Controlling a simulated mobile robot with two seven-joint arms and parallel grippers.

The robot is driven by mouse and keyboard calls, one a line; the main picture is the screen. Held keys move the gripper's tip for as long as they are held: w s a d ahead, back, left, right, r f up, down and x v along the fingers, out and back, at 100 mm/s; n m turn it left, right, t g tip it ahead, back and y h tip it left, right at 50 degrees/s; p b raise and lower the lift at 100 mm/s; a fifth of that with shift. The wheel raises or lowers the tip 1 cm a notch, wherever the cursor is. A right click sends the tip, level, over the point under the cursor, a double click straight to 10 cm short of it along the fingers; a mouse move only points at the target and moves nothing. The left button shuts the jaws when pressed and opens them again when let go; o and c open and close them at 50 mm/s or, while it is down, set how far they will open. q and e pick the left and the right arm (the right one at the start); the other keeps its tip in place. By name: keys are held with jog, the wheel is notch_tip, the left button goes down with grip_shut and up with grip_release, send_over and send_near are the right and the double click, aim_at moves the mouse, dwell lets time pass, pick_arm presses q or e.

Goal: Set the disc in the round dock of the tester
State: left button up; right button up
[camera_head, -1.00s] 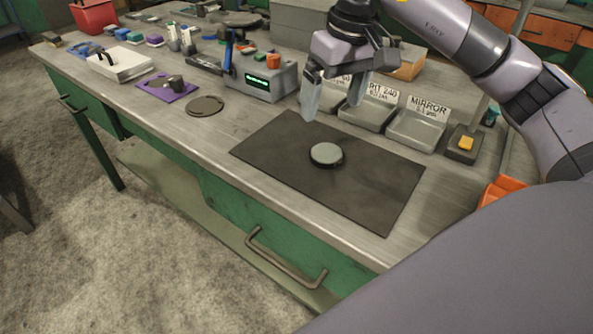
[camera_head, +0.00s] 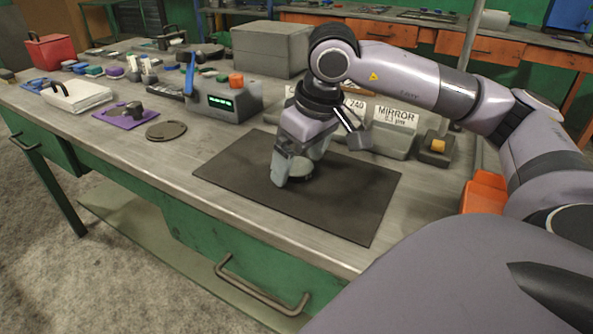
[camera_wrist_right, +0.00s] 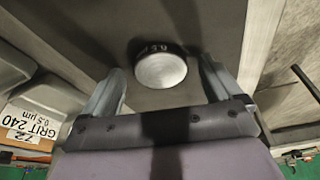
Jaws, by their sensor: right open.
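The disc (camera_head: 301,178) lies flat on the dark mat (camera_head: 352,204), partly hidden behind my right gripper in the head view. In the right wrist view the disc (camera_wrist_right: 162,70) shows a pale round face and a dark rim with light markings. My right gripper (camera_head: 298,168) is open, pointing down at the disc. In the wrist view its fingers stand on both sides of the disc, with gaps to it. The tester (camera_head: 228,104) is a grey box with a green display, an orange knob and a blue lever. I cannot make out its round dock clearly. My left gripper is not in view.
Labelled trays (camera_head: 394,140) stand behind the mat, and my right arm partly hides them. A dark round plate (camera_head: 166,130) lies on the bench left of the mat. The mat's front right part is bare.

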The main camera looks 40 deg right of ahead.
jog(key=shift+f, duration=0.1)
jog(key=shift+c, duration=0.2)
jog(key=shift+w, duration=0.1)
jog(key=c, duration=1.5)
